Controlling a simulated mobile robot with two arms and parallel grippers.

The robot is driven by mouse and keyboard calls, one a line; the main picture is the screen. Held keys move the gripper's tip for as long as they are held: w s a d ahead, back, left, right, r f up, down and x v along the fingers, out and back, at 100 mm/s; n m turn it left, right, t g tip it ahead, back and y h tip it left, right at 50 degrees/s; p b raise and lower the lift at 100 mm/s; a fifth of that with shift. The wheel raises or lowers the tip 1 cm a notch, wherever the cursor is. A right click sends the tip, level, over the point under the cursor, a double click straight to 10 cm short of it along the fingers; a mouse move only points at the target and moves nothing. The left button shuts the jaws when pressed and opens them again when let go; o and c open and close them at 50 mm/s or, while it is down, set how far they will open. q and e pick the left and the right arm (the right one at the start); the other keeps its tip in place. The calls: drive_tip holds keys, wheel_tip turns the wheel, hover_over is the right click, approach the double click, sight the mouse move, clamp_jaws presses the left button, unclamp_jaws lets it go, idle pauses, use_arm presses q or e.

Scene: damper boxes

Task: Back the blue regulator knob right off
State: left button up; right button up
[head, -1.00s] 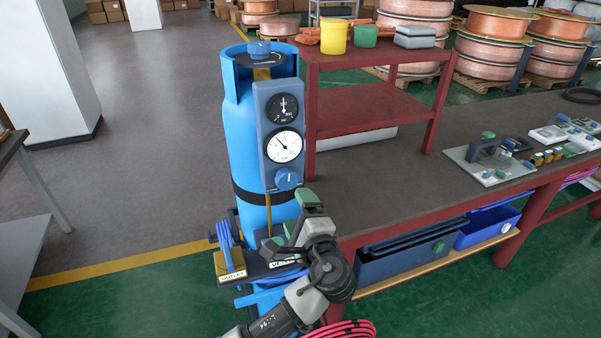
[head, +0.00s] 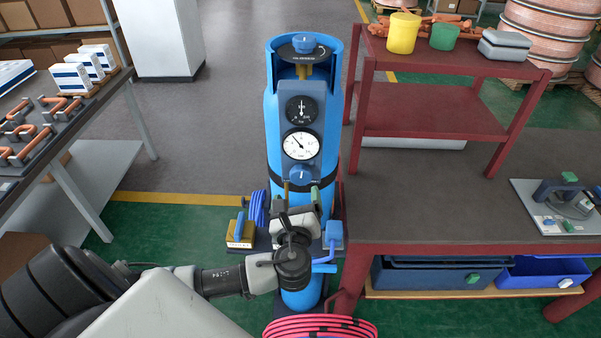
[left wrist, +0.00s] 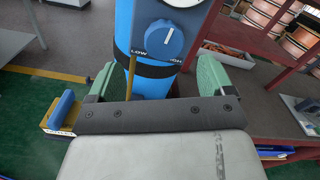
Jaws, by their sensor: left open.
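The blue regulator knob (head: 301,175) sits at the bottom of the dark blue gauge panel (head: 301,107) on the blue cylinder (head: 275,130). In the left wrist view the knob (left wrist: 165,38) has a white pointer line, pointing up and slightly right, above LOW and a partly hidden HIGH label. My left gripper (head: 301,195) is just below and in front of the knob. Its green fingers are spread apart with nothing between them in the left wrist view (left wrist: 158,80), and the knob is beyond them, untouched. My right gripper is not in view.
A second blue knob (head: 305,44) tops the cylinder. A red-framed bench (head: 440,200) stands close right, a work table (head: 60,130) left. Pink hose (head: 320,328) lies below.

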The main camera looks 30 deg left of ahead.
sight(301, 179)
use_arm(q)
drive_tip(key=x, duration=0.2)
drive_tip(key=p+x, duration=0.1)
drive_tip(key=x, duration=0.3)
drive_tip(key=shift+w+d+r+p, duration=0.1)
drive_tip(key=shift+w+d+p, duration=0.05)
drive_tip(key=shift+d+p, duration=0.2)
drive_tip(key=shift+w+a, duration=0.4)
drive_tip(key=shift+a, duration=0.05)
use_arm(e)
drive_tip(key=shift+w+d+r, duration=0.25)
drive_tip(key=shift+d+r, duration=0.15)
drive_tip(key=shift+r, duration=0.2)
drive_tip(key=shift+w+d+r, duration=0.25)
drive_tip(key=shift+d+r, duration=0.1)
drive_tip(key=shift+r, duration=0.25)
use_arm(q)
drive_tip(key=c, duration=0.7)
drive_tip(key=shift+c, duration=1.1)
drive_tip(key=shift+f+n+b, duration=0.3)
drive_tip(key=shift+n+b, duration=0.3)
drive_tip(key=shift+r, duration=0.15)
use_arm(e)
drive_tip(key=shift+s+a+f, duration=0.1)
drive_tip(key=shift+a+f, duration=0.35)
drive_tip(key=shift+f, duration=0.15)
